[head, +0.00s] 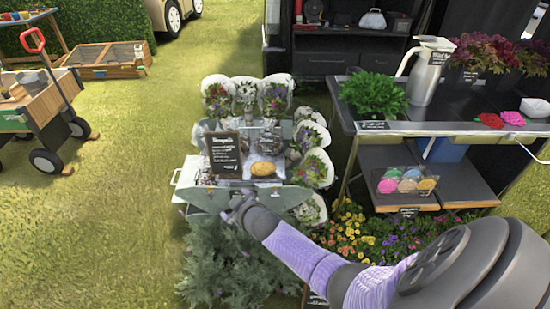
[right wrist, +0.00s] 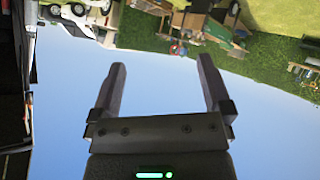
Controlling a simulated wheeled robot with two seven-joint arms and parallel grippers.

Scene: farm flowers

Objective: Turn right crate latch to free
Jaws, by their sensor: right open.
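No crate latch can be made out in either view. A grey stand (head: 197,197) in the middle of the head view has several white-wrapped bouquets (head: 276,97) around it, a chalkboard sign (head: 224,153) and a round yellow-brown item (head: 263,169) on top. My right arm comes in from the lower right, and its gripper end (head: 240,207) is at the front edge of the stand; contact cannot be told. In the right wrist view my right gripper (right wrist: 160,72) is open, with nothing between its fingers. My left gripper is not in view.
A dark flower table (head: 440,128) with a pitcher (head: 428,72) stands at the right. Colourful flowers (head: 355,232) and a green bush (head: 225,265) crowd the stand's base. A wooden box (head: 107,72) and a cart (head: 48,120) are at the left.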

